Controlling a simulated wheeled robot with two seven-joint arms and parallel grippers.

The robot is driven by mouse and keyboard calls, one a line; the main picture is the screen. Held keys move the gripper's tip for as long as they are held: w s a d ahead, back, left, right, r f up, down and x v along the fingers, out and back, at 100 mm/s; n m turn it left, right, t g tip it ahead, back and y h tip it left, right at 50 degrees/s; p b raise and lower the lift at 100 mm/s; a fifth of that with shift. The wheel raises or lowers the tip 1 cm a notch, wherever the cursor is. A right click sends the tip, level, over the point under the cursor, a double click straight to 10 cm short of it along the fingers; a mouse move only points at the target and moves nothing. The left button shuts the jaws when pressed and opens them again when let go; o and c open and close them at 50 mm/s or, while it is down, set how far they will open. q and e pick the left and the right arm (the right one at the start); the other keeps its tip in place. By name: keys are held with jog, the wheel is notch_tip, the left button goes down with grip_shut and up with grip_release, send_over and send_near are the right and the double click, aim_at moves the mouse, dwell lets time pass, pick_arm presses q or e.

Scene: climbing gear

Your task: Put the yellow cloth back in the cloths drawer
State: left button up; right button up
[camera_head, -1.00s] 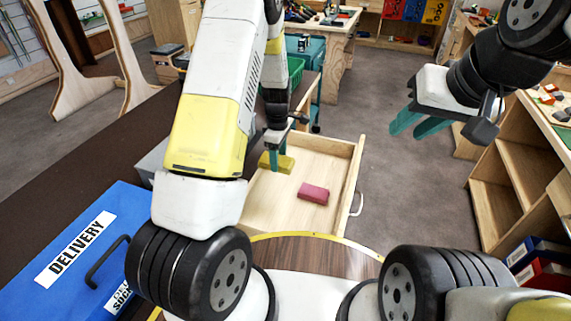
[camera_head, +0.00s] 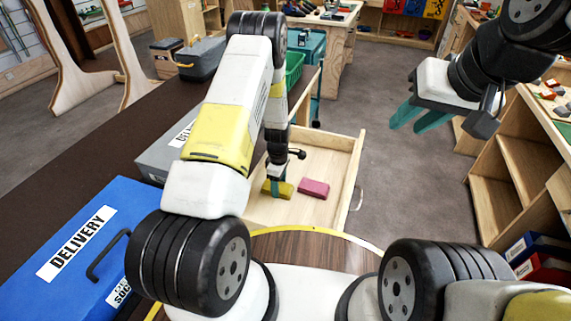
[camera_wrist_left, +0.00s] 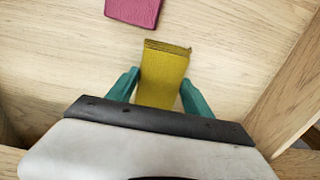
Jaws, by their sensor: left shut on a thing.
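The yellow cloth (camera_head: 284,190) is a folded block inside the open wooden drawer (camera_head: 330,150), near its left side in the head view. My left gripper (camera_head: 276,186) reaches down into the drawer and is shut on the yellow cloth. In the left wrist view the cloth (camera_wrist_left: 163,75) sits between the two green fingers (camera_wrist_left: 160,95), just above or on the drawer floor; I cannot tell which. My right gripper (camera_head: 408,116) hangs in the air right of the drawer, fingers apart and empty.
A pink-red folded cloth (camera_head: 313,188) lies in the drawer beside the yellow one; it also shows in the left wrist view (camera_wrist_left: 134,10). A blue box labelled DELIVERY (camera_head: 75,245) and a grey box (camera_head: 165,155) stand on the dark counter at left. A wooden shelf (camera_head: 525,180) stands at right.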

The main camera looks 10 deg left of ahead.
pick_arm(q)
jog(key=shift+f, duration=0.1)
jog(key=o, duration=1.3)
